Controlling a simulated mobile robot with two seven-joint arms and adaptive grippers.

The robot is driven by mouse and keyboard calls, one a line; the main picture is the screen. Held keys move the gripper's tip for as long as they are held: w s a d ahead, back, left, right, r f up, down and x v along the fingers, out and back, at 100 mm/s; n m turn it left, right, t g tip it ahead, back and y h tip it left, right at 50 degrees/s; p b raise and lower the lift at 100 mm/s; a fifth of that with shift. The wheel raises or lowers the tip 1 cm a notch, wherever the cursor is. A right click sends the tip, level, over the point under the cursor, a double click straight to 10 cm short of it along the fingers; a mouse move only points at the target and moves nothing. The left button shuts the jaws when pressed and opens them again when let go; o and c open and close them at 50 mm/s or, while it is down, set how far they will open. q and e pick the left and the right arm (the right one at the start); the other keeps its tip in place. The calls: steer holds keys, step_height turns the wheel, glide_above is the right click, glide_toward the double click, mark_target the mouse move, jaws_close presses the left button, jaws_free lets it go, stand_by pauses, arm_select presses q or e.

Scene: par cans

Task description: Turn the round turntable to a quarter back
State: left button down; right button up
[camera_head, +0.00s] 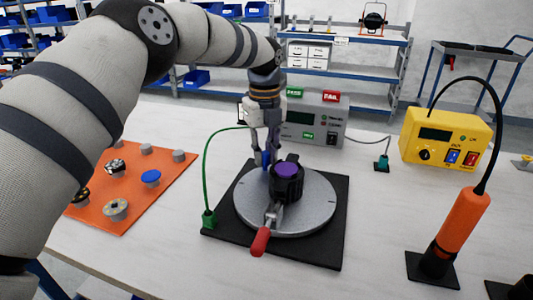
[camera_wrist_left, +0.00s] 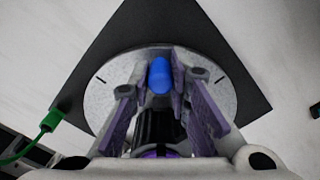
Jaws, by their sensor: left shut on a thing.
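The round grey turntable (camera_head: 315,215) sits on a black square base (camera_head: 325,255) on the white table. A black can (camera_head: 288,188) with a purple top stands near its middle. A clamp with a red handle (camera_head: 260,242) sticks out over the front edge. My left gripper (camera_head: 267,160) reaches down behind the can and is shut on an upright blue peg (camera_head: 266,158). In the left wrist view, the blue peg (camera_wrist_left: 159,76) is between my fingers over the turntable (camera_wrist_left: 100,100). My right gripper is not in view.
An orange mat (camera_head: 150,200) with several small round parts lies at left. A green plug and cable (camera_head: 209,218) stand by the base's left corner. A grey tester box (camera_head: 318,115) is behind; a yellow power unit (camera_head: 445,138) and an orange tool (camera_head: 462,225) are at right.

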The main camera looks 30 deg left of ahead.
arm_select(q)
steer(key=c, duration=1.5)
jaws_free()
step_height(320, 180, up, 12)
steer(key=shift+f, duration=0.1)
